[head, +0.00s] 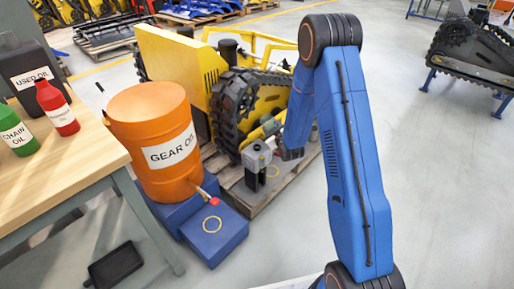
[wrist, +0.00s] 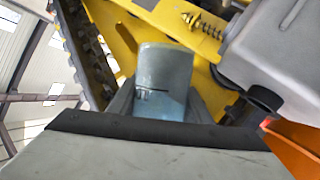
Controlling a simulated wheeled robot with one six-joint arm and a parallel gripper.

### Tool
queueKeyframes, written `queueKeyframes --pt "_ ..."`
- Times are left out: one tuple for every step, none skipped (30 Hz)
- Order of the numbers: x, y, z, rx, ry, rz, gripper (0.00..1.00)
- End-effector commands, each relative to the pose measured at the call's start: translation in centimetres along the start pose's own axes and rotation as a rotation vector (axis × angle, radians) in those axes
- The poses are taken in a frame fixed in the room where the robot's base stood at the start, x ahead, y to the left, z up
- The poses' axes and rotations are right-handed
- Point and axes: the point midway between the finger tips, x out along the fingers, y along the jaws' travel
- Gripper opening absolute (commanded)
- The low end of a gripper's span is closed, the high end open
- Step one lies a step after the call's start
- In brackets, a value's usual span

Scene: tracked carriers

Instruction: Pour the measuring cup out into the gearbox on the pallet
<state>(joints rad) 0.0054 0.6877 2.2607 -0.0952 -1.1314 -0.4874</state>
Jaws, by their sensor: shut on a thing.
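The measuring cup (wrist: 165,75) is a clear, bluish cup with dark scale marks, in the middle of the wrist view. My gripper (wrist: 165,103) is shut on it, with a grey finger on each side. What is in the cup, and how far it is tilted, I cannot tell. The gearbox (wrist: 285,45) is a grey housing at the upper right of the wrist view, with a dark round neck on its near side, apart from the cup. In the head view the gearbox (head: 256,157) stands on the wooden pallet (head: 268,197), just left of my gripper (head: 285,152); the cup is not clearly visible there.
A yellow tracked carrier (head: 190,75) stands behind the gearbox. An orange gear oil drum (head: 150,115) on blue blocks (head: 215,240) is to the left. A workbench (head: 60,165) with oil bottles is at far left.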

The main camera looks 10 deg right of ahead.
Motion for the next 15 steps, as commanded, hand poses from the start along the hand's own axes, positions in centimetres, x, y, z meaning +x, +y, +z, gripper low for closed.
queueKeyframes --pt "-0.02 -0.12 -0.06 -0.021 0.004 0.008 0.18" --pt "-0.03 -0.17 -0.08 -0.035 0.005 0.013 0.18" --pt "-0.05 -0.25 -0.12 -0.054 0.008 0.019 0.18" --pt "-0.07 -0.3 -0.18 -0.067 0.01 0.024 0.18" --pt "-0.09 -0.35 -0.23 -0.082 0.013 0.029 0.18" --pt "-0.11 -0.39 -0.25 -0.1 0.015 0.036 0.18" --pt "-0.13 -0.43 -0.28 -0.114 0.016 0.041 0.18" --pt "-0.15 -0.46 -0.32 -0.128 0.019 0.047 0.18" --pt "-0.18 -0.51 -0.37 -0.147 0.022 0.053 0.18" --pt "-0.17 -0.47 -0.33 -0.161 0.023 0.059 0.18" --pt "-0.15 -0.42 -0.28 -0.174 0.024 0.064 0.18" --pt "-0.14 -0.38 -0.25 -0.193 0.027 0.071 0.18" --pt "-0.13 -0.35 -0.23 -0.206 0.029 0.077 0.18" --pt "-0.12 -0.35 -0.2 -0.221 0.03 0.081 0.18" --pt "-0.1 -0.33 -0.16 -0.239 0.033 0.087 0.18"
